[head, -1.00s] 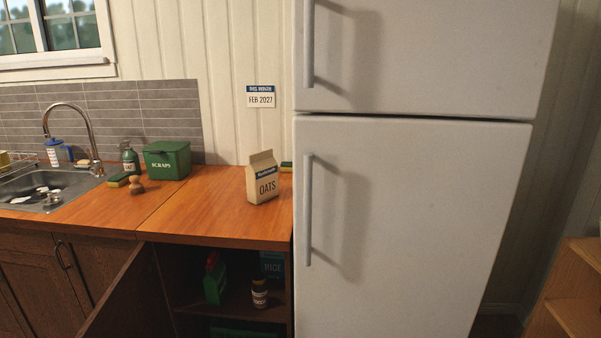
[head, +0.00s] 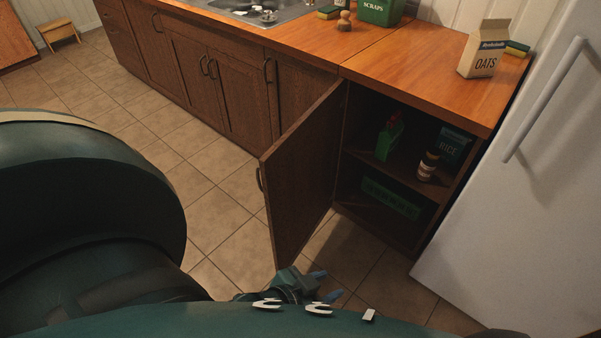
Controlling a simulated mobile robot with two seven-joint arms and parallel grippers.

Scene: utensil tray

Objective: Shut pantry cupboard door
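The pantry cupboard door (head: 305,180) is a dark wood panel that stands wide open, swung out to the left of the cupboard opening. Its handle (head: 260,181) shows at the free edge. My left gripper (head: 325,284) is at the bottom centre, just right of the door's lower free corner in the picture. Its two bluish fingertips are apart with nothing between them. I cannot tell if it touches the door. Part of the gripper is hidden by my own arm. My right gripper is not in view.
Inside the cupboard are a green bottle (head: 389,137), a brown jar (head: 428,166), a rice box (head: 452,147) and a green crate (head: 391,198). The fridge (head: 520,220) stands close on the right. An oats bag (head: 485,49) is on the counter. Tiled floor (head: 222,223) lies clear left of the door.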

